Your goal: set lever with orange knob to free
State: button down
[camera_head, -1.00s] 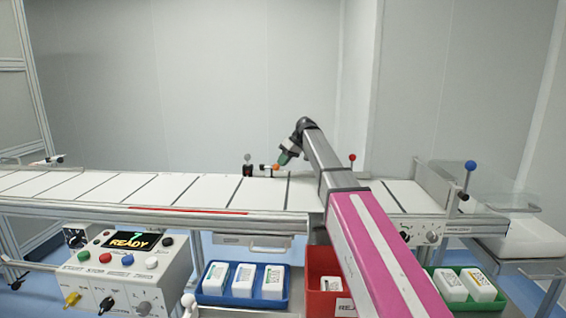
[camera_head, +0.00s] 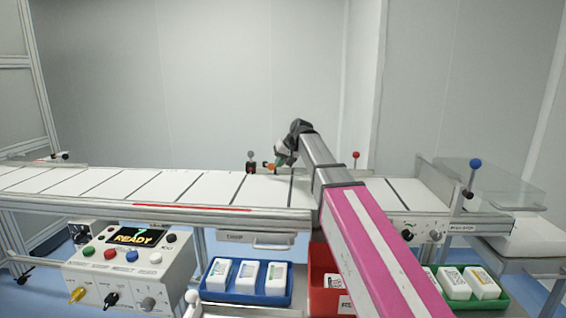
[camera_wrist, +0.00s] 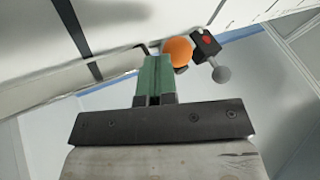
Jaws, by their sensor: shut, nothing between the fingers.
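The orange knob (camera_head: 270,167) of the lever is at the far edge of the conveyor, left of my arm. It also shows as an orange ball (camera_wrist: 178,52) in the wrist view, just beyond and right of the green fingertips. My gripper (camera_head: 279,162) is shut and empty, with its fingers together. Its tips (camera_wrist: 154,62) appear against or very near the knob's left side in the wrist view; contact is hard to tell. The lever's shaft and any position marking, such as free, cannot be read.
A grey-knobbed lever (camera_head: 251,155) stands close left of the orange knob, its grey ball (camera_wrist: 221,74) near in the wrist view. A red-knobbed lever (camera_head: 355,155) and a blue-knobbed lever (camera_head: 475,163) stand to the right. The control panel (camera_head: 130,270) and bins are in front.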

aim_at(269, 165)
jog(key=shift+s+a+m+t+h, duration=0.45)
jog(key=shift+s+a+m, duration=0.25)
jog(key=shift+m, duration=0.4)
jog(key=shift+s+a, duration=0.3)
jog(key=shift+a, duration=0.65)
